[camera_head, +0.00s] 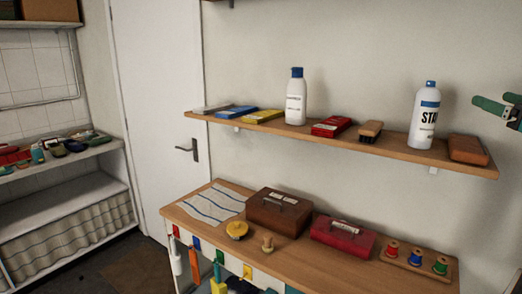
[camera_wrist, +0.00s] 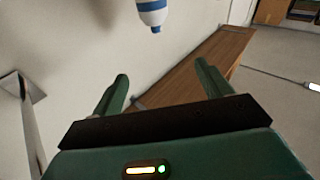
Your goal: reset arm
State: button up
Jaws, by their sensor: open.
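My gripper (camera_head: 511,110) shows at the right edge of the head view, beside the right end of the wall shelf and apart from it. Its two green fingers are spread, with nothing between them. In the wrist view my gripper (camera_wrist: 162,88) is open and empty, its fingers pointing away from the camera. Beyond the fingers are the pale wall and a brown wooden surface (camera_wrist: 205,62). A blue and white bottle end (camera_wrist: 152,12) shows at the top of the wrist view. Most of my arm is outside the head view.
The wall shelf (camera_head: 300,132) holds a white bottle (camera_head: 296,100), a spray can (camera_head: 424,118), a brush (camera_head: 370,130) and several boxes. Below, the bench (camera_head: 340,268) holds a brown case (camera_head: 279,212), a red box (camera_head: 343,235) and thread spools (camera_head: 415,256). A white door (camera_head: 155,100) stands left.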

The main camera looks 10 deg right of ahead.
jog(key=w+a+r+m+h, duration=0.2)
jog(key=w+a+m+h, duration=0.2)
jog(key=w+a+h, duration=0.4)
jog(key=a+f+m+g, duration=0.3)
jog(key=a+f+g, duration=0.1)
jog(key=a+f, duration=0.55)
jog(key=s+a+f+n+g+y, duration=0.2)
jog(key=s+a+f, duration=0.3)
jog(key=a+f, duration=0.4)
jog(key=s+a+f+n+g+y, duration=0.2)
jog(key=s+a+f+g+y, duration=0.1)
jog(key=a+f, duration=0.6)
jog(key=s+a+f+n+g+y, duration=0.2)
jog(key=s+a+f+g+y, duration=0.1)
jog(key=s+a+f, duration=0.4)
notch_tip(320, 180, down, 3)
jog(key=a+g, duration=0.1)
jog(key=a, duration=0.2)
jog(key=shift+r+g, duration=0.2)
jog(key=shift+g, duration=0.2)
